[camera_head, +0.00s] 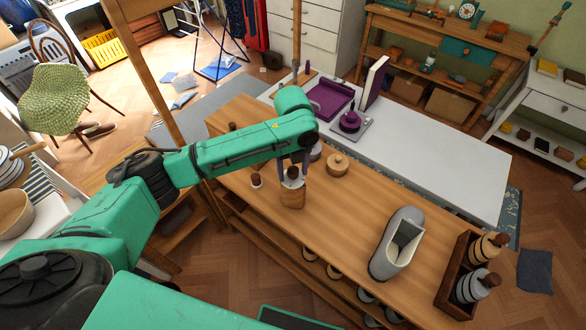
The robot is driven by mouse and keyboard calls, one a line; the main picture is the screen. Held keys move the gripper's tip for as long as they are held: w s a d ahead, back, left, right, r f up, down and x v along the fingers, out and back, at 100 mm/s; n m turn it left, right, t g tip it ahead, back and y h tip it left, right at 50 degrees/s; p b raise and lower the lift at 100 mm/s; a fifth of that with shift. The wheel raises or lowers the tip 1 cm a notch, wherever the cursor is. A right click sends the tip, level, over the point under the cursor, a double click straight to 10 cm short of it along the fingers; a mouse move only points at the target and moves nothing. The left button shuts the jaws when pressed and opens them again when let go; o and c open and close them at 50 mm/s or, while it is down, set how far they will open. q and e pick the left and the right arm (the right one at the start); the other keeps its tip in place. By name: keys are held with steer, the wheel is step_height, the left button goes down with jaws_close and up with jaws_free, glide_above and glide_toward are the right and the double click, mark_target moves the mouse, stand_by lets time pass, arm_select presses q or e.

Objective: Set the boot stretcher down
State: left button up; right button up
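My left gripper (293,170) points down over the wooden table (350,188), near its left side. Its two purple-grey fingers are apart, one on each side of a dark knob with a pale collar. My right gripper is not in view.
The tabletop between block and holder is bare.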

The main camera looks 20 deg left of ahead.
arm_select(q)
steer(key=shift+w+r, duration=0.1)
steer(key=shift+r, duration=0.35)
step_height(320, 180, up, 11)
steer(key=b, duration=0.2)
steer(key=shift+r, duration=0.2)
